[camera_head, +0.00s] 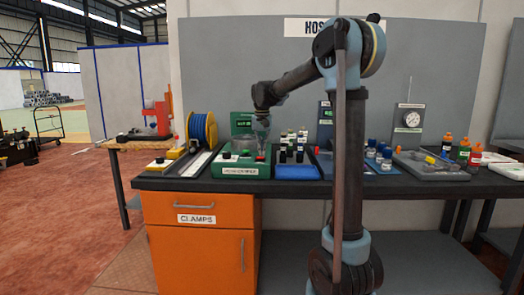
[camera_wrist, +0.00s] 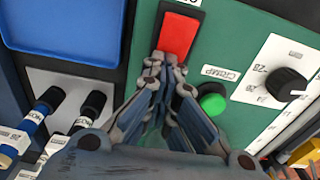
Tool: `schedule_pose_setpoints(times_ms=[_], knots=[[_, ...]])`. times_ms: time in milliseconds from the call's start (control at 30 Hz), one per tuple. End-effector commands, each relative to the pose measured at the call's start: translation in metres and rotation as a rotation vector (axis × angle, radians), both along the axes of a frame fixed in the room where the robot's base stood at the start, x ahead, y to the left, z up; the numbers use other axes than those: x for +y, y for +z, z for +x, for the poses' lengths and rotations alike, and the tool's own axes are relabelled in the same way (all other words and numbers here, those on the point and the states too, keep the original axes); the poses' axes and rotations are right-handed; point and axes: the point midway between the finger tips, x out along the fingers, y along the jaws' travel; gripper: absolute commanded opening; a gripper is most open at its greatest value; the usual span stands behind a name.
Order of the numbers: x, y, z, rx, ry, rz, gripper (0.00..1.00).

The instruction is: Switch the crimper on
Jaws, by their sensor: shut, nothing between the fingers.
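The crimper (camera_head: 242,172) is a green machine on the bench, with an upright back panel that carries a small screen (camera_head: 243,123). In the wrist view its green face (camera_wrist: 228,62) has a red rocker switch (camera_wrist: 179,36) in a black frame, a round green button (camera_wrist: 212,103) labelled CRIMP, and a black dial (camera_wrist: 286,82) on a white scale. My gripper (camera_wrist: 165,66) is shut and empty. Its fingertips overlap the lower end of the red switch; I cannot tell whether they touch it. In the head view my gripper (camera_head: 262,128) is over the crimper, its tips hard to make out.
A blue tray (camera_head: 297,172) with dark-capped bottles stands right of the crimper. A blue hose reel (camera_head: 202,131) stands to its left. Fittings and a gauge (camera_head: 411,118) are farther right.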

Motion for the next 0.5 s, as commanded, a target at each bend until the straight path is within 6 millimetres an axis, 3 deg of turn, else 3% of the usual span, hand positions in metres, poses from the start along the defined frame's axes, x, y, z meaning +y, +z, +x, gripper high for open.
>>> schedule_pose_setpoints(times_ms=[100, 500], knots=[[-0.001, -0.011, 0.006, -0.002, -0.002, -0.001, 0.0], [-0.001, -0.022, 0.018, 0.016, -0.001, -0.001, 0.0]])
